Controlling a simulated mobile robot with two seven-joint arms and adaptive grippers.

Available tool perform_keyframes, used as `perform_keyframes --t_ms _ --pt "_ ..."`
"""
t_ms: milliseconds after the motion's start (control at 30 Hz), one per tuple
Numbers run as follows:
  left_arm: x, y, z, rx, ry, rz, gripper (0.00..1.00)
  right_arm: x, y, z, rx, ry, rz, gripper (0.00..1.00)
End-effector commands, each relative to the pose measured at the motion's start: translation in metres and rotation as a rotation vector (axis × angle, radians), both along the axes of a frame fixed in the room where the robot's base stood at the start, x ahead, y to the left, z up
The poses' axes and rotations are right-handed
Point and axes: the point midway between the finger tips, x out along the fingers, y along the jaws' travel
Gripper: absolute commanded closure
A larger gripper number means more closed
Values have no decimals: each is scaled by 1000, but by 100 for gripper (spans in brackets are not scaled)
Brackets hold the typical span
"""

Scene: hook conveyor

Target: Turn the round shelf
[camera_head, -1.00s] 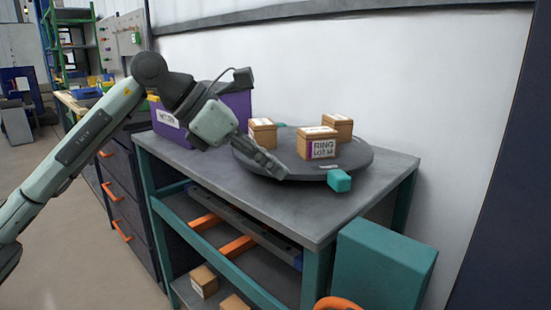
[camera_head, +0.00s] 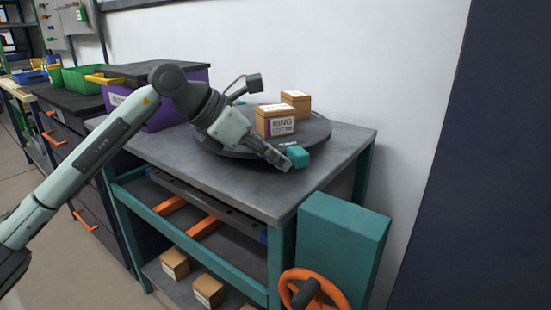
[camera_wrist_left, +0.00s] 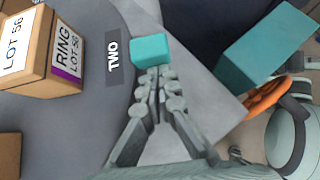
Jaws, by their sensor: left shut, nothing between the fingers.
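The round shelf (camera_head: 318,130) is a dark grey disc on the grey table. A teal block (camera_head: 298,156) sticks out at its front right rim; it also shows in the left wrist view (camera_wrist_left: 150,48). A cardboard box marked RING (camera_head: 277,121) stands on the shelf, with another box (camera_head: 297,102) behind it. My left gripper (camera_head: 284,163) is shut and empty at the front rim, its tips right beside the teal block. In the left wrist view the fingertips (camera_wrist_left: 153,74) reach the block's near side; whether they touch I cannot tell. My right gripper is out of view.
A purple bin (camera_head: 160,118) stands on the table's left. A teal cabinet (camera_head: 343,240) with an orange handwheel (camera_head: 332,292) is at the front right. Boxes (camera_head: 208,291) lie on the lower shelf. The white wall rises close behind the table.

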Motion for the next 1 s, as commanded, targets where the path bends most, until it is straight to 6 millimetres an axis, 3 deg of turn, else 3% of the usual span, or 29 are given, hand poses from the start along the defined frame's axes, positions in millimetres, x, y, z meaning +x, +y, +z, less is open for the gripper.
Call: perform_keyframes --t_ms 367,1000 --pt "2 -11 0 0 -3 51 100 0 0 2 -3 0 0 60" --pt "25 -69 -1 -1 -3 348 100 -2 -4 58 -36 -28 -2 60"
